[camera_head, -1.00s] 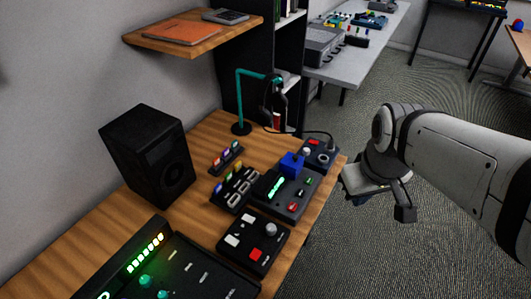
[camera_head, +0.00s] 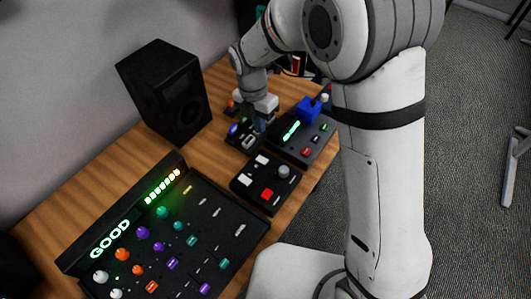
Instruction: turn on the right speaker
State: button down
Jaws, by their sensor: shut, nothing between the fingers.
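One black speaker (camera_head: 168,92) stands upright on the wooden desk against the wall, its front turned toward the desk's right side. No lit lamp shows on it. My gripper (camera_head: 260,122) points down over a small black switch box (camera_head: 243,136) to the right of the speaker. Its fingers are shut with nothing between them. The fingertips are at or just above the box; I cannot tell if they touch it. The gripper and wrist hide part of that box and the small row of buttons behind it.
A mixer (camera_head: 165,240) with knobs, sliders and a lit "GOOD" display fills the front of the desk (camera_head: 75,205). A box with red and white buttons (camera_head: 266,183) and a box with a blue block (camera_head: 306,112) stand nearby. My arm covers the desk's back right.

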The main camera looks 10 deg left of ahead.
aim_at(265, 161)
jog(key=shift+f, duration=0.1)
jog(key=f, duration=0.4)
jog(key=d+f+p, duration=0.1)
jog(key=f, duration=0.4)
jog(key=f+p, duration=0.1)
jog(key=f, duration=0.3)
jog(key=shift+s+d+f, duration=0.3)
jog(key=shift+d+f, duration=0.05)
jog(key=shift+a, duration=0.1)
